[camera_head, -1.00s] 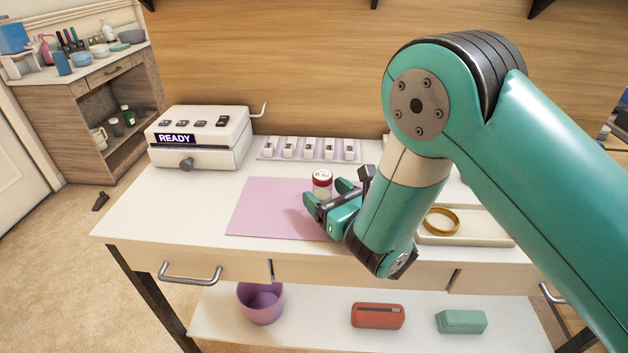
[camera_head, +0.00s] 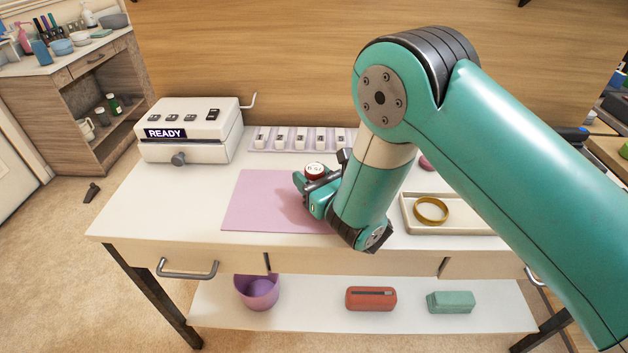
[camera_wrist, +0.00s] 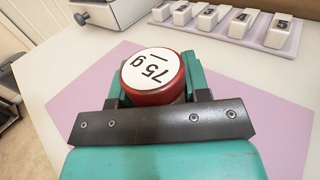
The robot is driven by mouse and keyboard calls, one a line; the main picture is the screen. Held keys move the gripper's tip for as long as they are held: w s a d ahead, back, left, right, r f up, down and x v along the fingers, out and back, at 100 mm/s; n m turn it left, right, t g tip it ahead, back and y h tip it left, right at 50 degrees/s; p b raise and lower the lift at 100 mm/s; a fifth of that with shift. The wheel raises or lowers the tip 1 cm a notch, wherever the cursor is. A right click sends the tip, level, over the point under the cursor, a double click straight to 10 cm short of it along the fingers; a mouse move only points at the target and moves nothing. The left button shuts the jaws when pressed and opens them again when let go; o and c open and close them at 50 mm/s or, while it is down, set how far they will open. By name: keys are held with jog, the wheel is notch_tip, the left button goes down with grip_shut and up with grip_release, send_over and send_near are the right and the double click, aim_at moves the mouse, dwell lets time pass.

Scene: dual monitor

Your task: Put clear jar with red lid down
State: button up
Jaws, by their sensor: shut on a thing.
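The jar's red lid (camera_head: 315,170) shows at the end of my gripper (camera_head: 309,184), over the far right part of the pink mat. The clear body is hidden below the lid and behind the gripper. The pink mat (camera_head: 262,205) lies flat on the white table. I cannot tell whether the jar touches the mat.
A white device reading READY (camera_head: 190,135) stands at the back left. A tray of several small white blocks (camera_head: 300,140) lies behind the mat. A shallow tray (camera_head: 470,222) with a gold ring (camera_head: 430,209) lies to the right. The mat's left part is clear.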

notch_tip(320, 180, up, 20)
jog(key=p, duration=1.6)
